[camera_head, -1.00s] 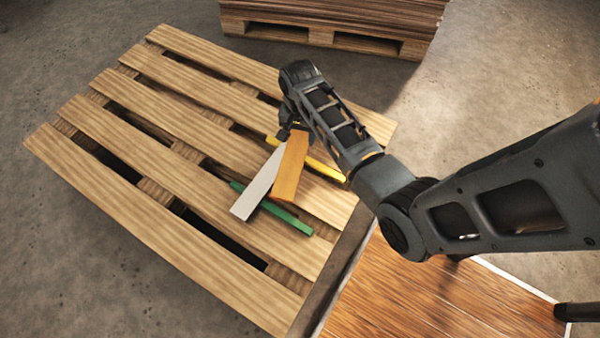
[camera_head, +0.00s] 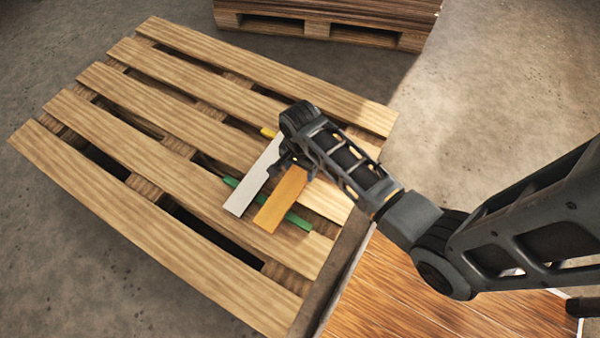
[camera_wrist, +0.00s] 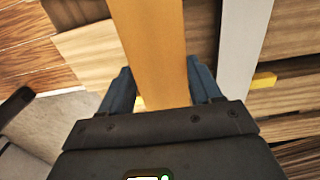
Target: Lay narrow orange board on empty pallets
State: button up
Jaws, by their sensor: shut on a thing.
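The narrow orange board (camera_head: 281,198) is gripped by my gripper (camera_head: 291,165) over the right part of a slatted wooden pallet (camera_head: 150,140). In the wrist view the orange board (camera_wrist: 148,35) runs between the two dark fingers of my gripper (camera_wrist: 160,78). A white-grey board (camera_head: 250,182) lies beside it on the left, nearly parallel, with a narrow gap between them. A green strip (camera_head: 298,220) and a yellow strip (camera_head: 268,131) lie crosswise, partly hidden by the boards and my arm. Whether the orange board touches the strips I cannot tell.
A second pallet (camera_head: 318,29) with a dark board stack (camera_head: 330,6) stands at the back. A reddish-brown wooden surface (camera_head: 400,290) is at the front right. The left part of the near pallet is bare. Concrete floor (camera_head: 470,110) is clear on the right.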

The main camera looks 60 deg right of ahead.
aim_at(300, 171)
jog(key=shift+a+f+b, duration=0.1)
jog(key=shift+f+b, duration=0.75)
jog(key=shift+f, duration=1.15)
jog(key=shift+f, duration=0.25)
jog(key=o, duration=1.2)
